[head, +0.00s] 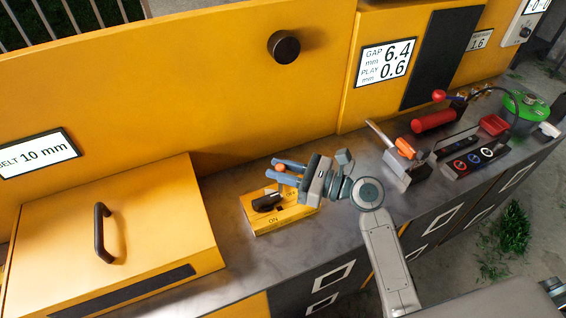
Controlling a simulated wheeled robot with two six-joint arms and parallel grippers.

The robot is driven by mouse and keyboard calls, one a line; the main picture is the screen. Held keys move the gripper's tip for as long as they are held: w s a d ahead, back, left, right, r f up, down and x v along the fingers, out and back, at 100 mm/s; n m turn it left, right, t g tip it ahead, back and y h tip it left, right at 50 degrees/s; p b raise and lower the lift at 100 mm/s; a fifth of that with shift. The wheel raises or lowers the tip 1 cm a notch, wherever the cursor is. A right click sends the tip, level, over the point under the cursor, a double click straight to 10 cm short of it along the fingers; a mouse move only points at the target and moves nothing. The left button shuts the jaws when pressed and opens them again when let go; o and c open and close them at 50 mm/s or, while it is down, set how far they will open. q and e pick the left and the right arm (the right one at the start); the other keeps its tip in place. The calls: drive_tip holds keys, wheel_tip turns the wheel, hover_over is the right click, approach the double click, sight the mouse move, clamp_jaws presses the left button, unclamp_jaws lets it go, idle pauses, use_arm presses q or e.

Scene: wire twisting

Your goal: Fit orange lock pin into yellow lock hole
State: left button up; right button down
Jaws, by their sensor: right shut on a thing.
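My right gripper (274,170) reaches in from the lower right, its blue-grey fingers pointing left above the worktop. It is shut on a small orange piece (280,168), which looks like the orange lock pin; only its rounded end shows between the fingers. Just below is a yellow lock box (262,224) with a black rotary handle (267,201) and the word ON on its face. The gripper overlaps the box's upper right side, so I cannot see the lock hole clearly or tell whether the pin touches the box. My left gripper is not in view.
A yellow cover with a dark handle (103,233) stands left of the box, and a tall yellow panel (180,75) rises behind. To the right are a clamp-like tool with an orange part (405,148), a control panel (472,160) and a green container (525,108). Grey worktop (335,225) is clear between.

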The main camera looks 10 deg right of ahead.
sight(281, 187)
drive_tip(key=shift+s+a+r, duration=0.15)
drive_tip(key=shift+a, duration=0.15)
drive_tip(key=shift+d+p, duration=0.1)
drive_tip(key=shift+p, duration=0.4)
wheel_tip(281, 187, down, 3)
drive_tip(key=shift+f+b, duration=0.2)
drive_tip(key=shift+b, duration=0.75)
drive_tip(key=shift+f, duration=0.35)
drive_tip(key=shift+f+b, duration=0.5)
drive_tip(key=shift+f, duration=0.1)
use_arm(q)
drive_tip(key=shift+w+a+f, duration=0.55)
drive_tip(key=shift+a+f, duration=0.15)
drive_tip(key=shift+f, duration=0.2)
use_arm(e)
drive_tip(key=shift+f, duration=0.3)
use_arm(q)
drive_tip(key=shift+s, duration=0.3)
